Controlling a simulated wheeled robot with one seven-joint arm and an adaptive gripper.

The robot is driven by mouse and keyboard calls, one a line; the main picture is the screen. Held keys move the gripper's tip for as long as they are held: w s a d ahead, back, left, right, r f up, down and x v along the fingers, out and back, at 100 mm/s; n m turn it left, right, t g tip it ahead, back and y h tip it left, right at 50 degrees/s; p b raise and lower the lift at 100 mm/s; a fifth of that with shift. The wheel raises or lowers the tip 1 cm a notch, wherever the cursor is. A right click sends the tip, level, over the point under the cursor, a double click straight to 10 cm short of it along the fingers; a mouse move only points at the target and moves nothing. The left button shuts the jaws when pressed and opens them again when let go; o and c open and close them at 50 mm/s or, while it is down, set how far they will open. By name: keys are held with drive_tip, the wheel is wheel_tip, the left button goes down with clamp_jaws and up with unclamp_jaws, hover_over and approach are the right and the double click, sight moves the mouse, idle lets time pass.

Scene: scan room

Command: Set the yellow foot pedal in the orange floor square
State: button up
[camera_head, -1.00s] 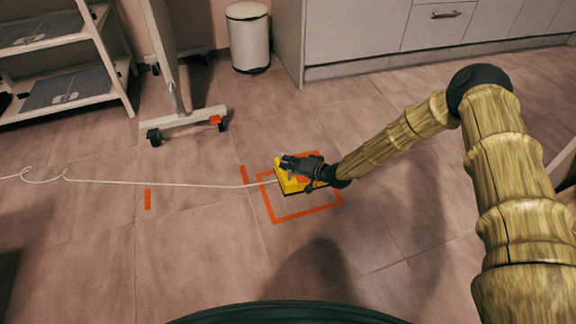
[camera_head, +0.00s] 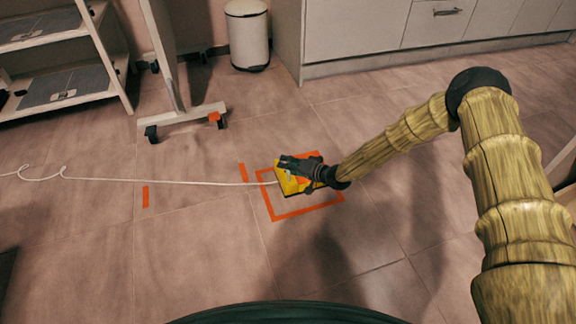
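The yellow foot pedal (camera_head: 287,186) is within the outline of the orange floor square (camera_head: 307,211), in its upper left part as pictured. A white cord runs left from it. My gripper (camera_head: 288,166) is at the pedal, over its top, and hides part of it. The finger gap is too small and dark to tell whether the fingers are shut on the pedal. I cannot tell whether the pedal rests on the floor or is slightly above it.
The white cord (camera_head: 150,182) lies across the floor to the left. Short orange tape strips (camera_head: 145,197) mark the floor there. A wheeled stand (camera_head: 182,119), a white bin (camera_head: 248,35) and cabinets (camera_head: 355,28) stand behind. Floor in front of the square is clear.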

drive_tip(key=p+v, duration=0.5)
drive_tip(key=v, duration=0.6)
drive_tip(key=s+f+g+h, duration=0.1)
drive_tip(key=s+f, duration=0.1)
drive_tip(key=s, duration=0.6)
drive_tip(key=s+d+f+g+h, duration=0.1)
drive_tip(key=s+f+h, duration=0.1)
drive_tip(key=s, duration=0.7)
drive_tip(key=s+f+g+h, duration=0.2)
drive_tip(key=s+f, duration=0.2)
drive_tip(key=s, duration=0.4)
drive_tip(key=shift+s+d, duration=0.15)
drive_tip(key=shift+d, duration=0.1)
drive_tip(key=s+d+h, duration=0.1)
drive_tip(key=s, duration=0.2)
drive_tip(key=s+d+g, duration=0.1)
drive_tip(key=s+d, duration=0.1)
drive_tip(key=s, duration=0.2)
drive_tip(key=s+d+g+h, duration=0.1)
drive_tip(key=s+d, duration=0.1)
drive_tip(key=s, duration=0.1)
drive_tip(key=shift+s+r+n+h, duration=0.1)
drive_tip(key=shift+s+n+h, duration=0.15)
drive_tip(key=shift+n+h, duration=0.05)
drive_tip(key=s+d+r+g+h, duration=0.2)
drive_tip(key=s+d+r+h, duration=0.1)
drive_tip(key=s+d, duration=0.4)
drive_tip(key=s, duration=0.3)
drive_tip(key=shift+s+n, duration=0.4)
